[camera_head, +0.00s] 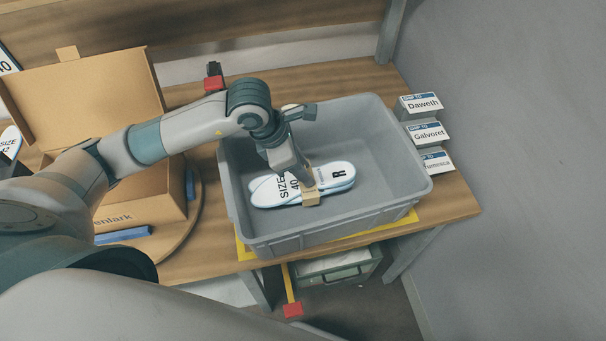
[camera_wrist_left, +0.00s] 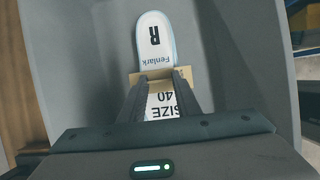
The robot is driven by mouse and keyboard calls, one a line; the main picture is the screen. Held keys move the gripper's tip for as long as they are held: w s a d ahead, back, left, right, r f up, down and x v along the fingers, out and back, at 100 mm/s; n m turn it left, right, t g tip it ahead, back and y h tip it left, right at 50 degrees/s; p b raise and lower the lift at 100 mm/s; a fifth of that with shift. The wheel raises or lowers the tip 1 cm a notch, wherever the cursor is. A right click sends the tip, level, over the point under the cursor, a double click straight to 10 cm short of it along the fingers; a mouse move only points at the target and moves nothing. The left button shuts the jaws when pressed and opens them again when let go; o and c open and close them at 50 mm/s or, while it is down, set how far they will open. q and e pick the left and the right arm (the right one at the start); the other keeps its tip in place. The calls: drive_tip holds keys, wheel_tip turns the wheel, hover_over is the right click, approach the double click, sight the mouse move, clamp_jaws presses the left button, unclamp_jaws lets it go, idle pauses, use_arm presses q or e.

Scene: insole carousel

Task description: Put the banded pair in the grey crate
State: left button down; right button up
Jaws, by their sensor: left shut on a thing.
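The banded pair (camera_head: 338,174) is white insoles with light blue edges, marked "SIZE 40" and "R", with a tan band (camera_head: 311,197) around the middle. It is inside the grey crate (camera_head: 403,205), low over the crate floor; I cannot tell whether it touches. My left gripper (camera_head: 304,180) reaches down into the crate and is shut on the pair at the band. In the left wrist view the pair (camera_wrist_left: 155,45) shows "R" and "Fenlark" beyond the band (camera_wrist_left: 152,74), between the fingers. My right gripper is not in view.
The crate stands on a yellow-marked area (camera_head: 241,247) of the wooden table. An open cardboard box (camera_head: 140,205) is on a round turntable (camera_head: 190,225) at the left. Cards reading Daweth (camera_head: 422,104) and Galvoret (camera_head: 428,131) stand right of the crate. A blue object (camera_head: 123,236) lies before the box.

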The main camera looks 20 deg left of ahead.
use_arm(q)
drive_tip(key=shift+f, duration=0.1)
wheel_tip(320, 180, down, 2)
drive_tip(key=shift+f+p, duration=0.25)
drive_tip(key=shift+p, duration=0.4)
drive_tip(key=shift+f, duration=0.55)
drive_tip(key=shift+f, duration=0.15)
drive_tip(key=c, duration=1.3)
unclamp_jaws()
drive_tip(key=shift+c, duration=0.2)
